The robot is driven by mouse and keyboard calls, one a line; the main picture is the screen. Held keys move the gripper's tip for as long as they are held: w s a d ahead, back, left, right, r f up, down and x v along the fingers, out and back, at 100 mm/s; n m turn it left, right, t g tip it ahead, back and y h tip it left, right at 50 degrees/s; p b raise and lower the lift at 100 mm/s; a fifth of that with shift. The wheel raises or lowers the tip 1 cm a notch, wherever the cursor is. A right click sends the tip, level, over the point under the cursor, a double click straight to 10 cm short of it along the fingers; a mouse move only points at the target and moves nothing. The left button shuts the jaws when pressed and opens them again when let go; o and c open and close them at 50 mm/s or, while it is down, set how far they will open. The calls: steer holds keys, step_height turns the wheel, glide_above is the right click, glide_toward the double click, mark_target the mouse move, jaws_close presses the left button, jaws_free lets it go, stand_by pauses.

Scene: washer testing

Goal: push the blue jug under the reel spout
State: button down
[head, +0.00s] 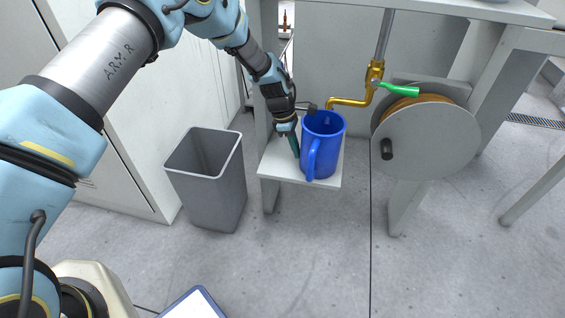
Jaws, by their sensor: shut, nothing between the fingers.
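The blue jug (326,135) stands upright on a small white shelf (327,183), with its handle towards me. The brass spout (346,101) comes from a pipe beside the reel (428,140) and ends at the jug's far rim; I cannot tell whether its tip is over the opening. A green lever (401,91) sits on the spout's valve. My gripper (294,153) is shut and empty at the jug's left side, pointing down. It looks close to the jug wall, but I cannot tell whether it touches. Part of the fingers is hard to make out.
A grey open bin (208,178) stands on the floor left of the shelf. A white cabinet (125,120) is behind it. A bench top (450,10) runs above the spout and reel. The floor in front is mostly clear.

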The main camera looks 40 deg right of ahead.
steer(key=shift+s+d, duration=0.15)
steer(key=shift+s, duration=0.1)
steer(key=shift+r, duration=0.1)
steer(key=shift+r, duration=0.25)
steer(key=v, duration=0.4)
steer(key=shift+w+r, duration=0.15)
steer(key=shift+r, duration=0.15)
steer(key=w+a, duration=0.6)
steer(key=w, duration=0.4)
steer(key=shift+f, duration=0.15)
steer(key=shift+w+a, duration=0.15)
steer(key=shift+w, duration=0.05)
